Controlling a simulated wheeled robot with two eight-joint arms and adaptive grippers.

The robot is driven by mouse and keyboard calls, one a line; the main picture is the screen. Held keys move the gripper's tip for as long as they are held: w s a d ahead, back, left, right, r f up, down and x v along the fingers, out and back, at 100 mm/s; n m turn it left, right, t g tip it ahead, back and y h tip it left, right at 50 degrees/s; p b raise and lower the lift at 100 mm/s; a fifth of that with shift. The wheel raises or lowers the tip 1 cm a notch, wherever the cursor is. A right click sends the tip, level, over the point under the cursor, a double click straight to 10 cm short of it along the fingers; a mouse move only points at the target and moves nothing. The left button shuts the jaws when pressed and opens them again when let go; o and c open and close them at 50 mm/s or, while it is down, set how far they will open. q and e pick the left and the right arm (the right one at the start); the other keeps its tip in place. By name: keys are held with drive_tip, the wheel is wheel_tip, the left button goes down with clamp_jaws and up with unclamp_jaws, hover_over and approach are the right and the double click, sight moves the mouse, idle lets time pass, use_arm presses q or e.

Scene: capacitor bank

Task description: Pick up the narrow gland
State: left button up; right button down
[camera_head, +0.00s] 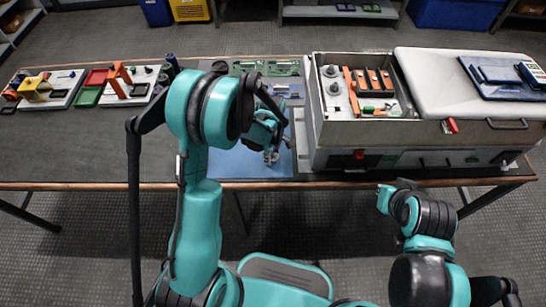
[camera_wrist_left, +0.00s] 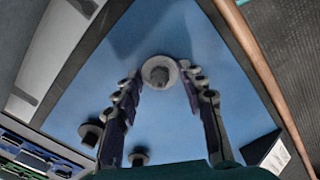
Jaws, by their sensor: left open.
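My left gripper (camera_head: 271,156) points down over the blue mat (camera_head: 225,163) on the bench. In the left wrist view the left gripper (camera_wrist_left: 162,85) is open, with its two fingers spread on either side of a grey round gland (camera_wrist_left: 160,73). That gland has a wide pale flange and a darker middle, and stands on the blue mat (camera_wrist_left: 190,130). I cannot tell whether the fingers touch it. Two darker small parts, one (camera_wrist_left: 90,133) left of the fingers and one (camera_wrist_left: 138,157) between them nearer the palm, also sit on the mat. I cannot tell which is the narrow gland. No right gripper fingers show.
A grey capacitor cabinet (camera_head: 385,133) with an open bay stands right of the mat. A blue tray (camera_head: 500,78) lies on its white lid. Green boards (camera_head: 283,68) lie behind the mat. Fixtures with coloured handles (camera_head: 118,88) stand at the left. The bench front left is bare.

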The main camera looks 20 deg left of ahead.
use_arm(q)
drive_tip(key=shift+r, duration=0.1)
drive_tip(key=shift+c, duration=0.4)
drive_tip(key=c, duration=0.4)
wheel_tip(320, 180, up, 10)
drive_tip(key=p, duration=0.4)
